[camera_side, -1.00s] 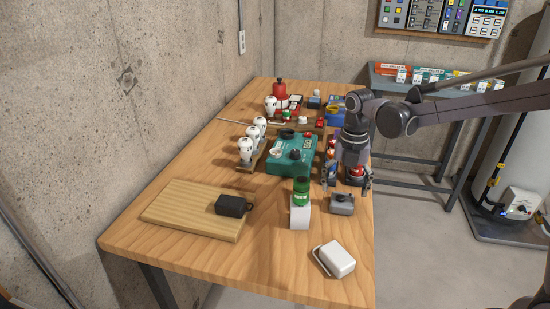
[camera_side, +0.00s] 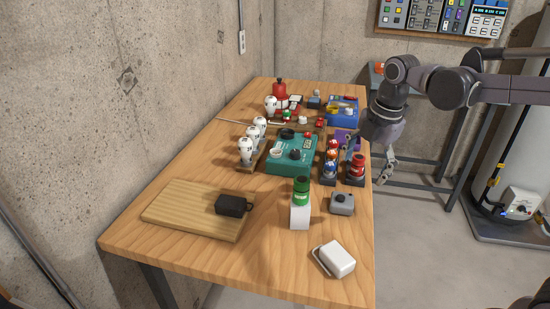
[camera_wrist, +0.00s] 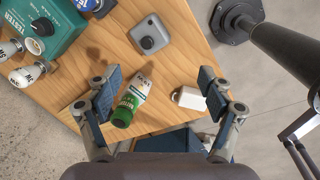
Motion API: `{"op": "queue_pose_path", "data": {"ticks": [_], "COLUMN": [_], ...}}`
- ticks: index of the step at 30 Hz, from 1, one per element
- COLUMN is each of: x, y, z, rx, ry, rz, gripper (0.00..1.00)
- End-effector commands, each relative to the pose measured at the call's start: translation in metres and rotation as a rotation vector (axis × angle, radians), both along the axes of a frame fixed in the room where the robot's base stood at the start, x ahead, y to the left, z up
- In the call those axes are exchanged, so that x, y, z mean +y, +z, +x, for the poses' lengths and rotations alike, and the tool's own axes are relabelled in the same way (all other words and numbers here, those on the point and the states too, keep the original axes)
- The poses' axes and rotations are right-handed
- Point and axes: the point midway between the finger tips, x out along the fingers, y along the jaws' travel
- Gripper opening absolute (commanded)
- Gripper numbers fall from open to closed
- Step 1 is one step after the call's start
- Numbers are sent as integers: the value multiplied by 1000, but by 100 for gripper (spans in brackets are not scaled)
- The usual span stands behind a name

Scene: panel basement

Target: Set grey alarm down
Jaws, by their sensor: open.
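The grey alarm (camera_side: 342,203) is a small grey box with a round dark knob on top. My gripper (camera_side: 368,160) is open and empty, raised near the table's right edge and apart from the alarm. In the wrist view its two fingers (camera_wrist: 160,80) are spread wide with nothing held between them.
Table front is mostly clear.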

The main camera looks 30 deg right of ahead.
Motion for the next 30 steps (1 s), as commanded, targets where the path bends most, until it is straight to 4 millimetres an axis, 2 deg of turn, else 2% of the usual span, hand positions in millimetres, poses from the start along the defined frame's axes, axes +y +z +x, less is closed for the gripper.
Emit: {"op": "queue_pose_path", "data": {"ticks": [1,8,18,24,30], "x": [0,-1,-2,-3,-3], "y": [0,-3,-25,-36,-39], "z": [-11,-47,-94,-106,-109], "rx": [-29,-162,-304,-329,-332], "ry": [-103,-615,-1308,-1541,-1601], "rz": [19,159,482,629,669], "gripper": [80,80,80,80,80]}}
